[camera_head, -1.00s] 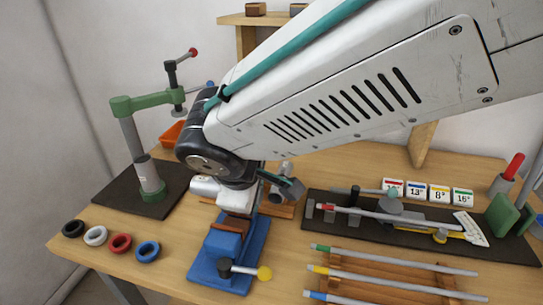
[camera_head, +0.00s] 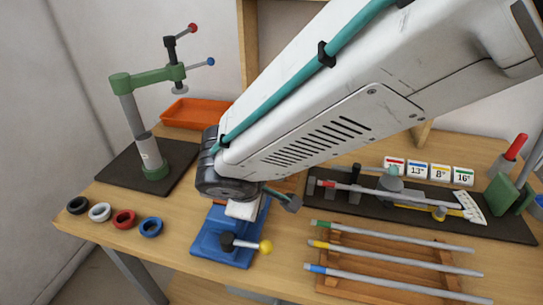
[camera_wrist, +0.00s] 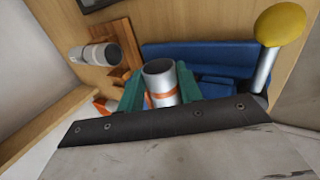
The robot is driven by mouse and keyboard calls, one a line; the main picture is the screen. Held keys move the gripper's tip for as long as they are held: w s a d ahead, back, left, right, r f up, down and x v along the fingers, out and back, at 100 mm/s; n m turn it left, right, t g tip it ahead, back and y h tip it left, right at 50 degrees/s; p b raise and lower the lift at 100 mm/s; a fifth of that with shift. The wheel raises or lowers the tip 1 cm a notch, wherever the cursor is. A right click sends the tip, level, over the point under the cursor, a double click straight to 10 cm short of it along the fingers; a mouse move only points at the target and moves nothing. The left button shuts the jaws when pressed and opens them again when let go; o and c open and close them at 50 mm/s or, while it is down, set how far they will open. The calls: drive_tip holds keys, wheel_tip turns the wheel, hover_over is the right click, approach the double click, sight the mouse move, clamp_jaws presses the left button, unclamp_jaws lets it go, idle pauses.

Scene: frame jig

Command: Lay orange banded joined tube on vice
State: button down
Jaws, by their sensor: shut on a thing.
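In the wrist view, my gripper (camera_wrist: 160,86) has its green fingers shut on a short silver tube with an orange band (camera_wrist: 161,97), its open end facing the camera. The blue vice (camera_wrist: 205,58) lies just beyond and to the right of the tube. It also shows in the head view (camera_head: 213,243), with a black knob and a yellow-ended handle. My wrist is directly over the vice's back part there. The arm hides the fingers and the tube in the head view. I cannot tell whether the tube touches the vice.
Another silver tube (camera_wrist: 97,54) sits on a wooden stand left in the wrist view. A green clamp press (camera_head: 150,155) and orange tray (camera_head: 195,113) stand behind left. Several coloured rings (camera_head: 123,218) lie at the front left. A wooden rack of rods (camera_head: 390,262) is at the right.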

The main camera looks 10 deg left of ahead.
idle(0.4)
drive_tip(key=c, duration=0.9)
unclamp_jaws()
drive_tip(key=shift+o, duration=0.2)
drive_tip(key=v, duration=0.7)
drive_tip(key=s+d+r+m+g, duration=0.1)
drive_tip(key=d+m, duration=0.4)
drive_tip(key=d, duration=0.7)
drive_tip(key=s+d+r+m+g, duration=0.2)
drive_tip(key=s+d+m, duration=0.3)
drive_tip(key=d, duration=0.7)
drive_tip(key=s+d+r+m+g, duration=0.1)
drive_tip(key=s+d+r+m, duration=0.2)
drive_tip(key=d+m, duration=0.4)
drive_tip(key=d, duration=0.6)
drive_tip(key=shift+g, duration=0.3)
